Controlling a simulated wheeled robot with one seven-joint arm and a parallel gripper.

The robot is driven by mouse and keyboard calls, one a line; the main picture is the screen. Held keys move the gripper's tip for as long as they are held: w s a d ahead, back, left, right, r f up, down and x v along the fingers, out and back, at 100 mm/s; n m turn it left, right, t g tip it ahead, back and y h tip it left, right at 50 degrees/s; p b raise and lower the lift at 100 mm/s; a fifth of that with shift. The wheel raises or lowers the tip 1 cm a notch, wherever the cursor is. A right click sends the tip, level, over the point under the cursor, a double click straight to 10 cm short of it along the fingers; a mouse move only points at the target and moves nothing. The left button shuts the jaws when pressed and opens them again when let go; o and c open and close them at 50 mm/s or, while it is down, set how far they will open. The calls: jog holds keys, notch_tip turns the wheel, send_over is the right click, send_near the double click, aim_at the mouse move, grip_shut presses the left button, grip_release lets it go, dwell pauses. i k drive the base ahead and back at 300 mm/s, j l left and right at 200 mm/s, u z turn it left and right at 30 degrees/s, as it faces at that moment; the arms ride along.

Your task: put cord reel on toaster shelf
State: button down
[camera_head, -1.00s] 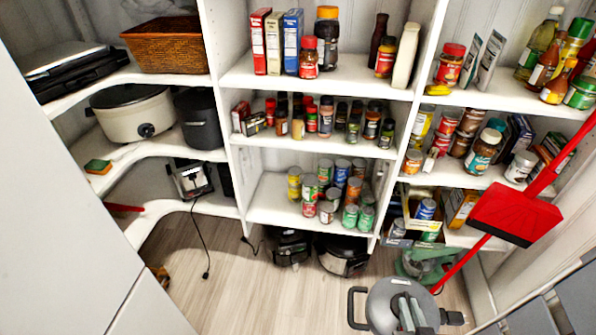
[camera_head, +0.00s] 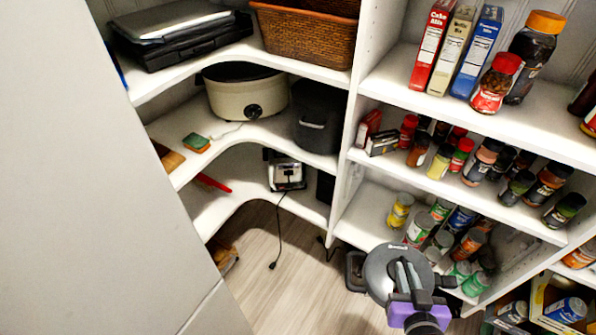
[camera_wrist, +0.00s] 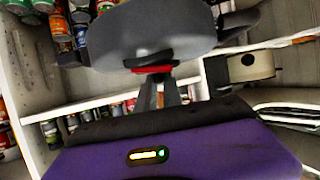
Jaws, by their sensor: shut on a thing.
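The cord reel (camera_head: 378,266), a grey round body with a dark handle, is in front of the shelves at the lower middle of the head view. It also fills the top of the wrist view (camera_wrist: 150,40), with a red part below it. My gripper (camera_head: 403,266) is shut on the reel and holds it up above the floor. The toaster (camera_head: 286,174) stands on the lower corner shelf (camera_head: 238,176), left of and beyond the reel, its black cord hanging over the edge to the floor. The reel hides part of the can shelf behind it.
A red-handled item (camera_head: 213,183) lies on the toaster shelf, with bare surface between it and the toaster. A slow cooker (camera_head: 245,97) and a sponge (camera_head: 195,143) are one shelf up. A white upright divider (camera_head: 352,125) stands right of the corner shelves.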

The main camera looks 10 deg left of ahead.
aim_at(200, 220)
jog(key=i+l+u, duration=0.2)
jog(key=i+u, duration=0.15)
jog(key=i+l+u, duration=0.7)
